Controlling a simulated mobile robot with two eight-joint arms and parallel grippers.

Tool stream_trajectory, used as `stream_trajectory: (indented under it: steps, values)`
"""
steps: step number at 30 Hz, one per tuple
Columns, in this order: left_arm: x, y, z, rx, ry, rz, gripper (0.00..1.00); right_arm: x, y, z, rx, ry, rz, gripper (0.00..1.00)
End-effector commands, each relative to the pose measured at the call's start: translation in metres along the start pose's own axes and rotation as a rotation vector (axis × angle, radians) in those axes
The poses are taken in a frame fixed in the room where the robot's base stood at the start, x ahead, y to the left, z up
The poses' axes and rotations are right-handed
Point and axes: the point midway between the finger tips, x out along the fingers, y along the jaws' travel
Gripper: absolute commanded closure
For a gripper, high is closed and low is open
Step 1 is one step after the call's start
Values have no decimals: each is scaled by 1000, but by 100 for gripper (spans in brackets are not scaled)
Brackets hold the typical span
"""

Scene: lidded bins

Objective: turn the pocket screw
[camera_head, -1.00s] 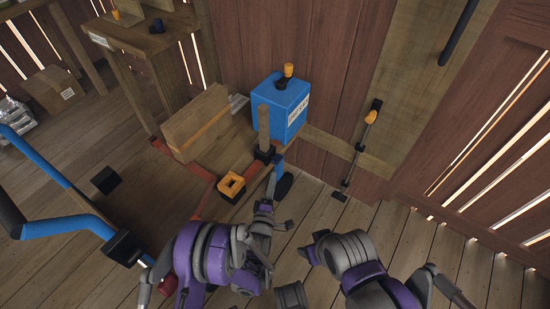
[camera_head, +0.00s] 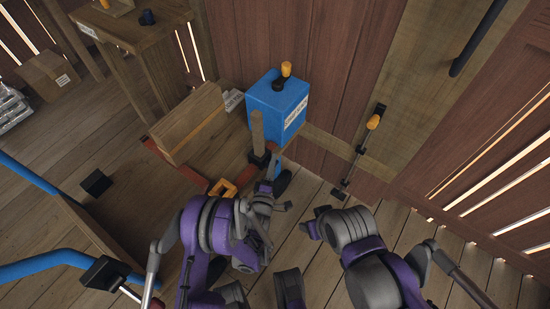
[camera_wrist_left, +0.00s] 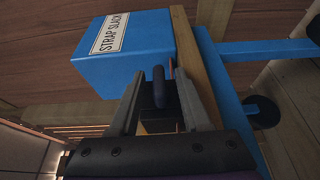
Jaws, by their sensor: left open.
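The wooden post (camera_head: 258,131) stands in a black pocket (camera_head: 259,158) at the corner of the flatbed cart, beside the blue box. In the left wrist view a dark rounded bar (camera_wrist_left: 159,88), which seems to be the pocket screw's handle, lies between the fingers, next to the post (camera_wrist_left: 198,70). The screw itself I cannot make out in the head view. My left gripper (camera_head: 274,194) is open just in front of the pocket; in the left wrist view its fingers (camera_wrist_left: 160,80) stand on either side of the bar, apart from it. My right gripper (camera_head: 308,222) hangs to the right, its fingers unclear.
A blue box (camera_head: 275,106) labelled STRAP SLACK, with a yellow-tipped crank (camera_head: 284,75), stands behind the post. A wooden crate (camera_head: 188,125) and a yellow pocket (camera_head: 222,188) are on the cart. A yellow-gripped bar (camera_head: 360,150) leans at the wall.

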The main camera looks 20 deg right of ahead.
Motion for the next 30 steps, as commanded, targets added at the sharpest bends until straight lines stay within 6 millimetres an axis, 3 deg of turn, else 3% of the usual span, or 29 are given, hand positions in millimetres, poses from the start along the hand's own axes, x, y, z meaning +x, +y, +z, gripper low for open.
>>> stream_trajectory:
  steps: [11,18,19,30]
  values:
    - [0,0,0,0,0,0,54,0,0,0,0,0,0,36]
    - [0,0,0,0,0,0,98,0,0,0,0,0,0,36]
    - [0,0,0,0,0,0,100,0,0,0,0,0,0,36]
    - [0,0,0,3,0,-8,100,1,0,0,0,0,0,36]
